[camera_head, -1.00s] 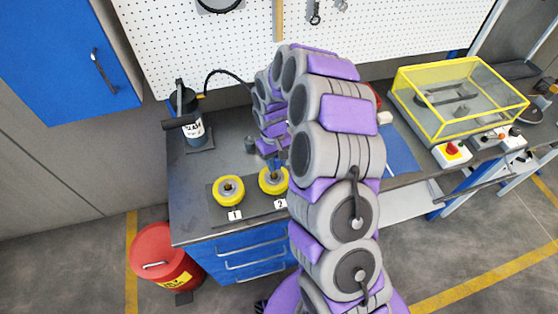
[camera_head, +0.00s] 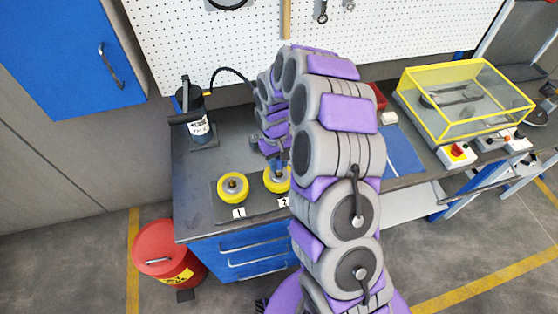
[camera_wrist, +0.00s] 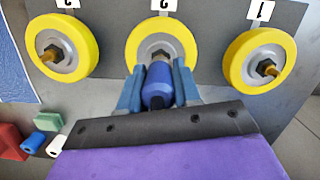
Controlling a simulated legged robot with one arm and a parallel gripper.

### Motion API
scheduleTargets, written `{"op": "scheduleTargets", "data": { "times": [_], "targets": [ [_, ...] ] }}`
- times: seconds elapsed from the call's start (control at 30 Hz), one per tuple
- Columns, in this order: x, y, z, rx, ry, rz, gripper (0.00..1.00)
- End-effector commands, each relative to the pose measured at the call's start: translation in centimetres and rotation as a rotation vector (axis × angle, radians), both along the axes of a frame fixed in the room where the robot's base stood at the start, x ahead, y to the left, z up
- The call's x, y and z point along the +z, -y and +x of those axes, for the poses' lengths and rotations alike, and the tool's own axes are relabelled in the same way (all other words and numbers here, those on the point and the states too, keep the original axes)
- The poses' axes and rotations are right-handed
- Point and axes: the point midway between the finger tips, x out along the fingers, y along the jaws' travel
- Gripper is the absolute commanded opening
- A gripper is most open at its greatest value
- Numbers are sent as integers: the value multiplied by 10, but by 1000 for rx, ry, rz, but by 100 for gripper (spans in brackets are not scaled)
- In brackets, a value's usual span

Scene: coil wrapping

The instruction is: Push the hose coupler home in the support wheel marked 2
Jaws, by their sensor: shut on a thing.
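My gripper (camera_wrist: 158,84) is shut on the hose coupler (camera_wrist: 157,88), a dark blue cylinder with a grey end. In the wrist view the coupler lines up with the hub of the middle yellow wheel, the support wheel marked 2 (camera_wrist: 189,42). It covers part of that hub, so I cannot tell how deep it sits or whether it touches. In the head view wheel 2 (camera_head: 270,184) lies under my gripper (camera_head: 281,160), partly hidden by my arm. The number plates read upside down in the wrist view.
Wheel 1 (camera_wrist: 236,58) stands beside wheel 2, and another yellow wheel (camera_wrist: 82,35) on its other side; both have a bolt at the hub. A dark pump bottle (camera_head: 197,125) stands at the back left. Small blocks (camera_wrist: 47,122) lie near the gripper.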

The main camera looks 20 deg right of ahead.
Motion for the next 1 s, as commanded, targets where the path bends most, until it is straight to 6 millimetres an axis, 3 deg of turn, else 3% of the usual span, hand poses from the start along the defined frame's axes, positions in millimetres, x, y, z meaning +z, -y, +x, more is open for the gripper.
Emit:
{"op": "scheduleTargets", "data": {
  "times": [0.77, 0.8, 1.0],
  "targets": [
    [-18, 1, 0, 0, -1, 0, 0],
    [-17, 1, 0, 0, 0, 0, 36],
    [-17, 1, 0, 0, 0, 1, 55]
  ]
}}
